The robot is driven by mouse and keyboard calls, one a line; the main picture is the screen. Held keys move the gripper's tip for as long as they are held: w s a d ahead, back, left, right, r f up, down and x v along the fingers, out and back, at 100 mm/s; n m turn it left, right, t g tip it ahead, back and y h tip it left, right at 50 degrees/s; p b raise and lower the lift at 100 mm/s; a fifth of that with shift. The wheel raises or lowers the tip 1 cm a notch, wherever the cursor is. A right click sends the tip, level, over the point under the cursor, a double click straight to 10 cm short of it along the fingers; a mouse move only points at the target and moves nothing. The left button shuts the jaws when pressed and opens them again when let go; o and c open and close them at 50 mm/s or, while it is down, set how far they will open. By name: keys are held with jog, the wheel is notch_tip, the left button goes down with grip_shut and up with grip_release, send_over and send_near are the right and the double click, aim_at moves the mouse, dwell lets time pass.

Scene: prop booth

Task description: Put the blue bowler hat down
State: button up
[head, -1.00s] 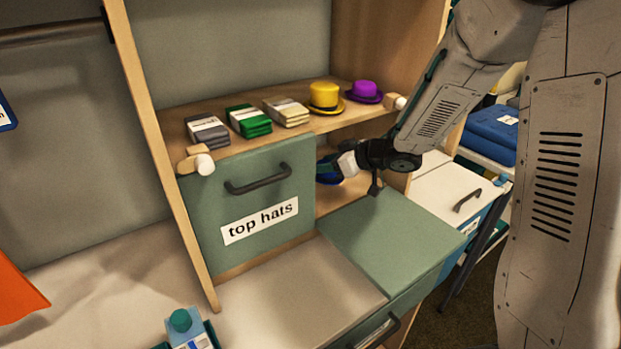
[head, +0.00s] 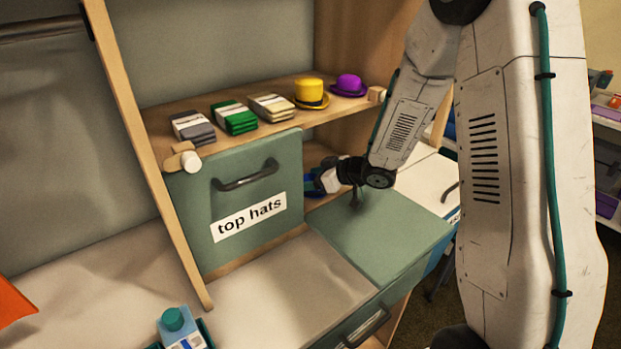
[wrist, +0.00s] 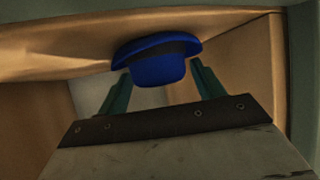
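The blue bowler hat (wrist: 155,70) has a dark band and sits between the two teal fingers of my gripper (wrist: 162,80) in the wrist view. In the head view my gripper (head: 322,181) is at the mouth of the open wooden compartment right of the "top hats" front (head: 240,185). Most of the hat is hidden there.
The shelf above (head: 200,105) carries a yellow hat (head: 311,92), a purple hat (head: 349,85) and folded stacks in grey (head: 193,127), green (head: 234,118) and cream (head: 271,107). A flat green panel (head: 385,235) lies below my gripper.

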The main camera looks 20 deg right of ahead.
jog(key=v, duration=1.2)
jog(key=shift+w+d, duration=0.1)
jog(key=s+d+r+m+h, duration=0.3)
jog(key=r+h, duration=0.2)
jog(key=r, duration=0.1)
jog(key=s+d+r+m+h, duration=0.3)
jog(key=d+r+h, duration=0.1)
jog(key=r+h, duration=0.15)
jog(key=s+a+m+g+y, duration=0.1)
jog(key=s+a+g, duration=0.3)
jog(key=s, duration=0.8)
jog(key=s+a+r+m+g+y, duration=0.1)
jog(key=s+a+g, duration=0.3)
jog(key=s, duration=0.8)
jog(key=a, duration=0.2)
jog(key=shift+s+a+r+y, duration=0.15)
jog(key=shift+a+r+y, duration=0.1)
jog(key=shift+a+y, duration=0.15)
